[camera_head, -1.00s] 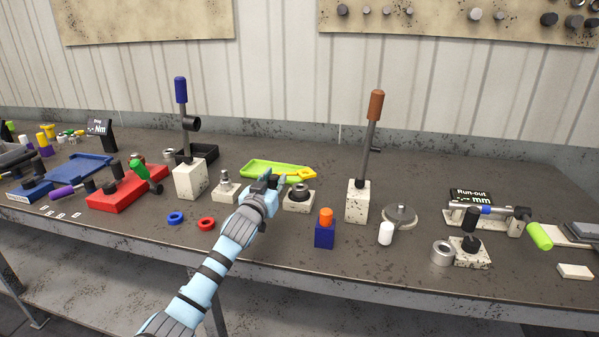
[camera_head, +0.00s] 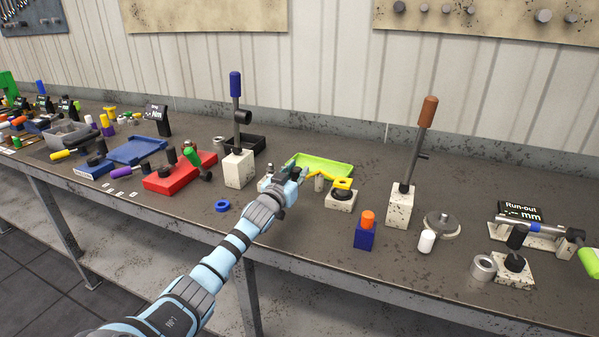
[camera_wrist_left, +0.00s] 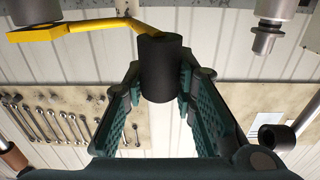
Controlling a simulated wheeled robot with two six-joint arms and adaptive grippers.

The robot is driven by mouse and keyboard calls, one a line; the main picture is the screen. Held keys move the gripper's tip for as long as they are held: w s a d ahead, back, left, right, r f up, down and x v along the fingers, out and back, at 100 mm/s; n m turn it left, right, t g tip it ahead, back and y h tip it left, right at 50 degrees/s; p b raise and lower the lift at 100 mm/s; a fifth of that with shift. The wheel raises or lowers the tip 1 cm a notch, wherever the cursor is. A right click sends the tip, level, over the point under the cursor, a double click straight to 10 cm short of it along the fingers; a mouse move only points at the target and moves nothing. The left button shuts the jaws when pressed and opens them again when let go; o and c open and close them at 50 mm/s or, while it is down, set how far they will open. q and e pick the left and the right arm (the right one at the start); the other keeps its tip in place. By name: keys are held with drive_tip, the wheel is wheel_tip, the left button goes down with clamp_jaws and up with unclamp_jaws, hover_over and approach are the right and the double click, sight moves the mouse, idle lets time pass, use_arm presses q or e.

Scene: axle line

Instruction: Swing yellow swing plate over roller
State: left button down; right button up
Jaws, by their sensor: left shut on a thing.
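The yellow swing plate (camera_head: 343,184) lies above the dark roller (camera_head: 341,195) on its speckled white block (camera_head: 340,203) in the head view. Whether it touches the roller I cannot tell. My left gripper (camera_head: 297,175) is at the plate's left end, in front of the green tray. In the left wrist view the picture is upside down; the fingers are shut on a black cylindrical knob (camera_wrist_left: 160,68) at the end of the yellow plate (camera_wrist_left: 85,27). The plate's other end reaches a grey cylinder (camera_wrist_left: 35,9) at top left. My right gripper is not in view.
The green tray (camera_head: 322,168) lies behind the plate. A blue-handled lever post (camera_head: 238,170) stands left, a brown-handled one (camera_head: 401,205) right. A blue block with an orange top (camera_head: 365,232) stands in front. A blue ring (camera_head: 222,206) lies left of my arm.

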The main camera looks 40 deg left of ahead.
use_arm(q)
drive_tip(key=shift+r, duration=0.1)
idle(0.3)
drive_tip(key=c, duration=1.5)
unclamp_jaws()
drive_tip(key=shift+o, duration=1)
drive_tip(key=shift+a, duration=0.1)
drive_tip(key=shift+s+f, duration=0.2)
drive_tip(key=v, duration=1.1)
drive_tip(key=shift+s+d, duration=0.25)
drive_tip(key=shift+r, duration=0.1)
